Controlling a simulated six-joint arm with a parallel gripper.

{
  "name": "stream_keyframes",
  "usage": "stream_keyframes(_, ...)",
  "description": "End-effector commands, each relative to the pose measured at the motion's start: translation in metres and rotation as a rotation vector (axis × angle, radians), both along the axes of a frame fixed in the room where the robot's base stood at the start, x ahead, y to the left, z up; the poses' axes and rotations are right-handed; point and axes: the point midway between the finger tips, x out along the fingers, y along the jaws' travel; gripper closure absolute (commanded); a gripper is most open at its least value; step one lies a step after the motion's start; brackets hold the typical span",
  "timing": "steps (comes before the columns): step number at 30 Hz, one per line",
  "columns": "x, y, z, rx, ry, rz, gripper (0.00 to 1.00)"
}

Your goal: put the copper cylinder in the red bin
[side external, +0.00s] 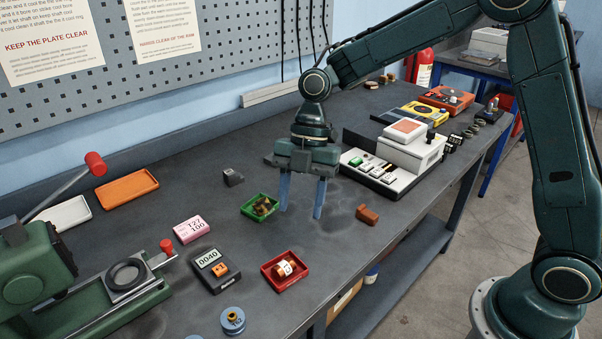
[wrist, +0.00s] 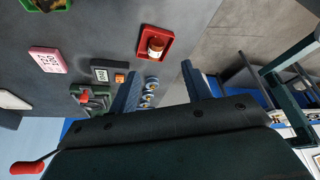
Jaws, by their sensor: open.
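The copper cylinder (side external: 285,269) has a pale band and lies inside the red bin (side external: 268,281) at the front of the bench. In the wrist view the cylinder (wrist: 155,46) also shows inside the red bin (wrist: 171,40). My gripper (side external: 301,212) is open, fingers pointing down, with nothing between them. It hangs above the bench, up and to the right of the red bin, apart from it. In the wrist view both fingers (wrist: 160,72) are spread, with the bin beyond them.
A green bin (side external: 247,214) with dark pieces stands left of my fingers. A brown block (side external: 368,215) lies to the right. A scale reading 0040 (side external: 209,261), a pink card (side external: 191,229) and blue discs (side external: 233,321) are near the red bin. A white instrument (side external: 405,160) stands behind.

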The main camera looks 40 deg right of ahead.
Motion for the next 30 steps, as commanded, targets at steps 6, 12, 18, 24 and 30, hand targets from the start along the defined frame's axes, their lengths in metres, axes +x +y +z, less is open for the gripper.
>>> stream_keyframes(6, 0.005, -0.009, 0.024, 0.001, -0.002, -0.002, 0.51)
stream_keyframes(12, 0.006, -0.012, 0.032, -0.001, 0.0, -0.001, 0.51)
stream_keyframes(18, 0.006, -0.012, 0.032, -0.001, 0.0, -0.001, 0.51)
stream_keyframes(24, 0.006, -0.012, 0.032, -0.001, 0.0, 0.0, 0.51)
stream_keyframes(30, 0.005, -0.012, 0.033, -0.002, -0.001, -0.006, 0.51)
